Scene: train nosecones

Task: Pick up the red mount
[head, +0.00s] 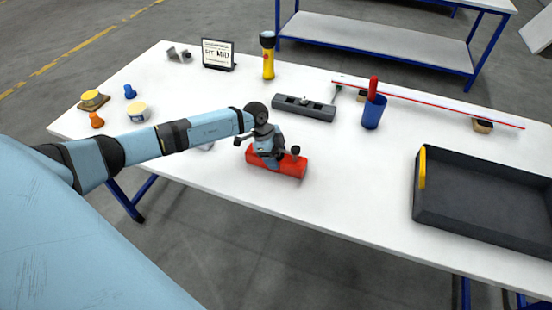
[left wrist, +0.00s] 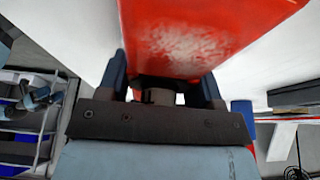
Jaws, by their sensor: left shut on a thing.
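The red mount (head: 291,167) is a long red block near the front edge of the white table in the head view. My left gripper (head: 272,160) reaches down onto it from the left and is shut on it. In the left wrist view the red mount (left wrist: 185,35) fills the top middle, with a worn pale patch on its face. The fingers of my left gripper (left wrist: 160,88) stand on either side of its near end. I cannot tell whether the mount touches the table. My right gripper is in neither view.
A black tray (head: 425,220) with a yellow handle stands at the right. Behind the mount are a grey fixture (head: 304,107), a blue cup (head: 373,113) and a yellow flashlight (head: 268,62). Small yellow, orange and blue parts lie at the left. The table's front middle is clear.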

